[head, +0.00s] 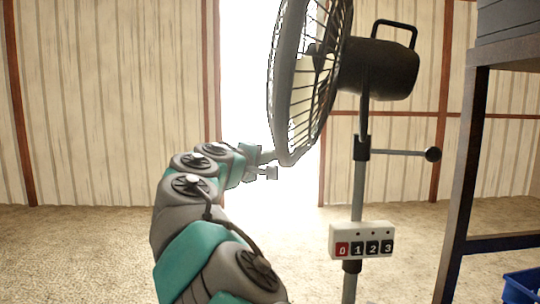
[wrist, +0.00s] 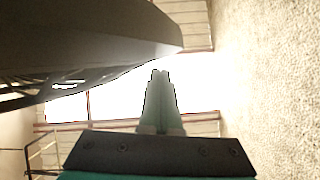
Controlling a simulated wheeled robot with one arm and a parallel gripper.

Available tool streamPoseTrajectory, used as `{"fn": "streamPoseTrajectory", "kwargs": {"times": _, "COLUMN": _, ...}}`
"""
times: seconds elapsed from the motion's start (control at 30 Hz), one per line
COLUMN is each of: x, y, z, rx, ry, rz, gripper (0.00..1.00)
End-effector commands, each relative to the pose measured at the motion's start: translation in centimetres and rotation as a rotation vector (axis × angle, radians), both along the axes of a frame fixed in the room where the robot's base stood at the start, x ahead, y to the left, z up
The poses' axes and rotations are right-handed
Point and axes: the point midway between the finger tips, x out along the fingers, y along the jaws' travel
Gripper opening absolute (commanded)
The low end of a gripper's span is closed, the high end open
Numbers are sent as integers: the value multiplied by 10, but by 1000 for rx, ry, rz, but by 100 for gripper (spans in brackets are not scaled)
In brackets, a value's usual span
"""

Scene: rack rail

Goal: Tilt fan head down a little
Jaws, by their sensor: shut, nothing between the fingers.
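The fan head (head: 378,70) is dark, with a handle on top and a round wire cage (head: 318,85) facing left. The cage leans, its lower edge further left than its top, which is cut off. It sits on a grey pole (head: 358,190) with a side knob (head: 432,154). My gripper (head: 272,164) is shut and empty beside the cage's lower rim; I cannot tell whether they touch. In the wrist view the closed fingers (wrist: 160,74) point up the picture, with the dark fan rim (wrist: 90,45) large at upper left.
A white button box (head: 361,240) marked 0 to 3 is on the pole. A dark-framed table (head: 470,150) stands at the right, with a blue bin (head: 522,285) low beside it. A bright doorway opens behind the fan. The floor at left is clear.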

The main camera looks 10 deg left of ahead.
Motion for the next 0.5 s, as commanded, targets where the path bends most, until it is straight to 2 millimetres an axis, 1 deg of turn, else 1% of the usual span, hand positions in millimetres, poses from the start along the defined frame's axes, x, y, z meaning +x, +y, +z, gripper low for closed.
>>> {"fn": "streamPoseTrajectory", "kwargs": {"times": 0.1, "x": -1, "y": -11, "z": -12, "rx": -43, "ry": 6, "rz": -8, "gripper": 0}}
{"fn": "streamPoseTrajectory", "kwargs": {"times": 0.37, "x": -3, "y": -33, "z": -29, "rx": -142, "ry": 11, "rz": -5, "gripper": 0}}
{"fn": "streamPoseTrajectory", "kwargs": {"times": 0.5, "x": -4, "y": -49, "z": -38, "rx": -187, "ry": 13, "rz": -6, "gripper": 0}}
